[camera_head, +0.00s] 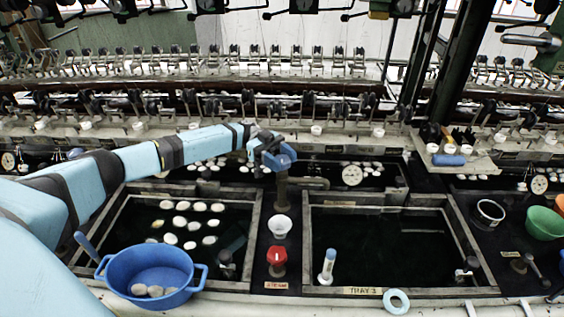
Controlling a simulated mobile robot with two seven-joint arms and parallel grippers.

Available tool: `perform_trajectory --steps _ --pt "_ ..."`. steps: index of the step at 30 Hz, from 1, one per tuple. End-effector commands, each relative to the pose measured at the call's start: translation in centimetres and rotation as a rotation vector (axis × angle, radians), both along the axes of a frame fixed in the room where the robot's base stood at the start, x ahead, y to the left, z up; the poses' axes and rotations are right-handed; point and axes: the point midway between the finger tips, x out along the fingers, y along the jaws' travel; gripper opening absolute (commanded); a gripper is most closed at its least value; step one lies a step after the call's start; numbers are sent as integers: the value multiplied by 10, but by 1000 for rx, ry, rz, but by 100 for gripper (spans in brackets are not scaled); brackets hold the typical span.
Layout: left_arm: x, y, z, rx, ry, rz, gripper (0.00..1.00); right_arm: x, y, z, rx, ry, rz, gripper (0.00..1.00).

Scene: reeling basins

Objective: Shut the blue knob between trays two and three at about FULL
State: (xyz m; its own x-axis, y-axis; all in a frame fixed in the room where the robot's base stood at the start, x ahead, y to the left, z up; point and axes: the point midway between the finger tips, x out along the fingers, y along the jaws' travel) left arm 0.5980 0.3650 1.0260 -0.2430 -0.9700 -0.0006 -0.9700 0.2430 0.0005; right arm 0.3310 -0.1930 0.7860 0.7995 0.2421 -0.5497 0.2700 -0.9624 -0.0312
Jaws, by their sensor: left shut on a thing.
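The blue knob (285,158) sits on top of a brownish upright post between the two dark water trays, at their back. My left gripper (275,156) comes in from the left and is shut on the knob, partly hiding it. The left tray (253,232) holds several white cocoons. The right tray (308,240) bears a label reading TRAY 3 and has dark water. A round white gauge (352,175) stands behind the right tray; its reading is too small to tell. My right gripper is out of view.
A red knob (277,256) and a white cup (280,226) stand on the strip between the trays. A blue pot (150,270) with cocoons sits at front left. A light blue ring (397,301) lies at the front edge. A green bowl (543,223) is at far right.

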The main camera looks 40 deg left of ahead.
Motion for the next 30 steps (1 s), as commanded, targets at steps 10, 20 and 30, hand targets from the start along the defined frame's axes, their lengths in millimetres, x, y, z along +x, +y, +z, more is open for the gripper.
perform_trajectory --steps 10,20,30 --pt "0 0 1 -1 -1 -6 24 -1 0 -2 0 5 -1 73" --pt "0 0 0 -1 -1 -5 73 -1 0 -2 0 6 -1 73" --pt "8 28 -1 0 -2 -3 73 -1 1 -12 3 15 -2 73"
